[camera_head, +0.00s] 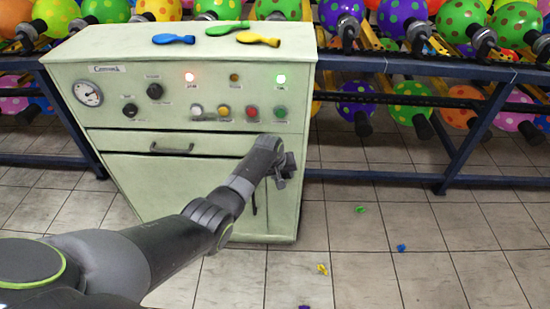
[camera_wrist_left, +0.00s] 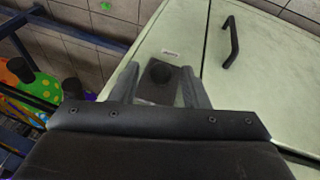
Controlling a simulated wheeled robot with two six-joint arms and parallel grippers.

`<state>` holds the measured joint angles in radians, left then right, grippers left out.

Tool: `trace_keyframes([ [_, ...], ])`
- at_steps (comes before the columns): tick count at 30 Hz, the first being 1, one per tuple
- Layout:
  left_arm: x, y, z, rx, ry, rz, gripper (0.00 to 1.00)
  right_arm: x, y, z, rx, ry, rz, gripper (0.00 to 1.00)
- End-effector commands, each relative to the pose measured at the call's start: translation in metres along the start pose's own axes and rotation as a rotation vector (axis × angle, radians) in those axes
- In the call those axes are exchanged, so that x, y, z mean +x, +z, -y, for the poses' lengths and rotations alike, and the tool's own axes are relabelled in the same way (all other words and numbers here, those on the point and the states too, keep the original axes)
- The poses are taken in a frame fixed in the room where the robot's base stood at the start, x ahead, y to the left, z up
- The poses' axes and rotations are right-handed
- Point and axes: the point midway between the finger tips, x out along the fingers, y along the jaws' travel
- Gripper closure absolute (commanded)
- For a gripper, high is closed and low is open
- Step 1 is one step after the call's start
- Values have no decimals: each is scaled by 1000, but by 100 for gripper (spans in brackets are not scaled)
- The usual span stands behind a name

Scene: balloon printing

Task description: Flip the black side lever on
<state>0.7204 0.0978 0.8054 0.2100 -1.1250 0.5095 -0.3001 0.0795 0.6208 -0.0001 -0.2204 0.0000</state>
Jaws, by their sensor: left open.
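A pale green control cabinet (camera_head: 110,140) stands in front of me. My left gripper (camera_head: 286,166) is at the right side of the cabinet front in the head view. In the left wrist view my left gripper (camera_wrist_left: 157,88) is open, with one finger on each side of a black lever (camera_wrist_left: 160,72). In the head view the lever is not clearly seen near my gripper. My right gripper is not in view.
The cabinet front has a gauge (camera_head: 88,93), knobs, push buttons, lit lamps and a drawer handle (camera_head: 171,149). Uninflated balloons (camera_head: 258,39) lie on its top. A blue-framed rack (camera_head: 420,70) of spotted balloons stands behind. The tiled floor at right has a few small scraps.

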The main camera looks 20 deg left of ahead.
Motion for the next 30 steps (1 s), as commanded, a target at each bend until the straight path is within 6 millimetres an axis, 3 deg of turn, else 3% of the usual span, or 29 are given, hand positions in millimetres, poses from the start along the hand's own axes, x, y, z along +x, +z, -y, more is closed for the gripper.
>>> trace_keyframes([
  [9,-48,0,0,1,-1,-2,59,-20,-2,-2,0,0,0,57],
  [24,-129,-1,1,1,-1,-3,59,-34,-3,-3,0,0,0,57],
  [30,-152,-1,0,0,-1,-2,59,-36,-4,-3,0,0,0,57],
])
